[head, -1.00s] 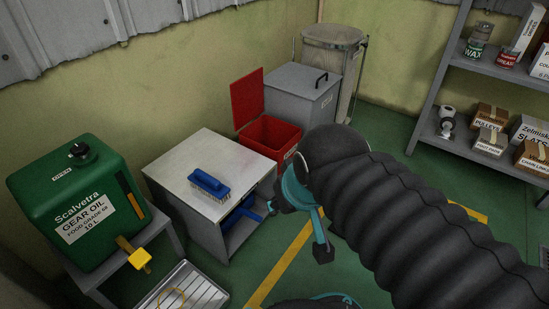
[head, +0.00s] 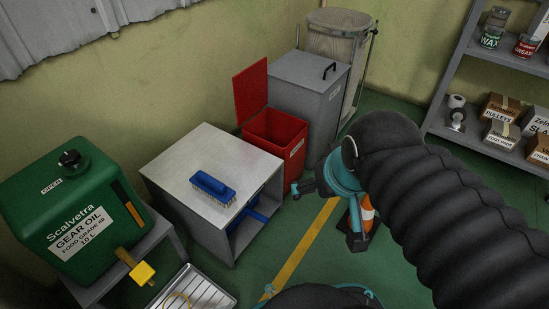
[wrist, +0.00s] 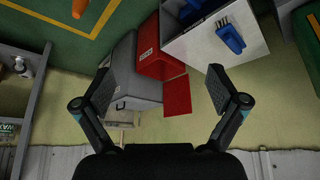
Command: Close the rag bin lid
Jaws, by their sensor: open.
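The red rag bin (head: 290,152) stands on the floor against the wall, with a pale label on its front. Its red lid (head: 251,95) stands upright at the back left, so the bin is open. My gripper (head: 327,215) is in front and to the right of the bin, apart from it, with fingers spread and nothing between them. In the wrist view, which looks upside down, my open gripper (wrist: 158,80) frames the red bin (wrist: 163,50) and its raised lid (wrist: 178,95). Neither finger touches the lid.
A grey lidded bin (head: 310,90) stands right beside the red one. A grey cabinet (head: 205,150) with a blue brush (head: 213,187) is on its left. An orange-and-white cone (head: 367,212) is partly hidden behind my gripper.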

